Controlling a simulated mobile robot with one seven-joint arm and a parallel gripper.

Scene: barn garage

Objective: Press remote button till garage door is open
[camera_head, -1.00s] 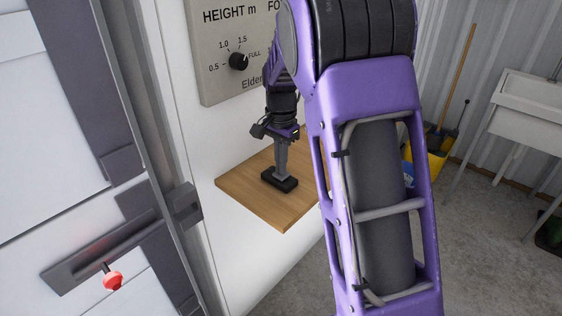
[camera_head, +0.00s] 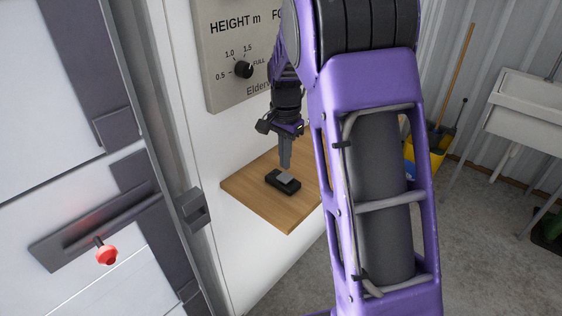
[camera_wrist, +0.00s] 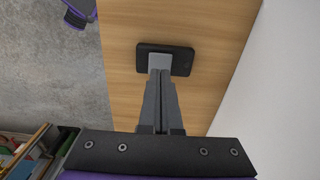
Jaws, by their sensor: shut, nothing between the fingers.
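The remote (camera_head: 271,181) is a black block with a grey button (camera_head: 289,178), lying on a wooden shelf (camera_head: 288,222). My gripper (camera_head: 285,168) points down with its fingers shut and empty, just above the button with a small gap. In the wrist view the shut fingertips (camera_wrist: 161,72) overlap the lower edge of the button (camera_wrist: 168,60), and the remote (camera_wrist: 184,61) shows around it. The garage door (camera_head: 40,100), white panels with dark grey straps and a red knob (camera_head: 106,254), fills the left side; its bottom edge is out of view.
A wall panel (camera_head: 222,90) with a height dial (camera_head: 243,70) hangs above the shelf. A grey latch piece (camera_head: 193,208) sits on the door frame. At right are a sink (camera_head: 520,100) and a yellow bucket (camera_head: 428,160). My purple arm hides part of the shelf.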

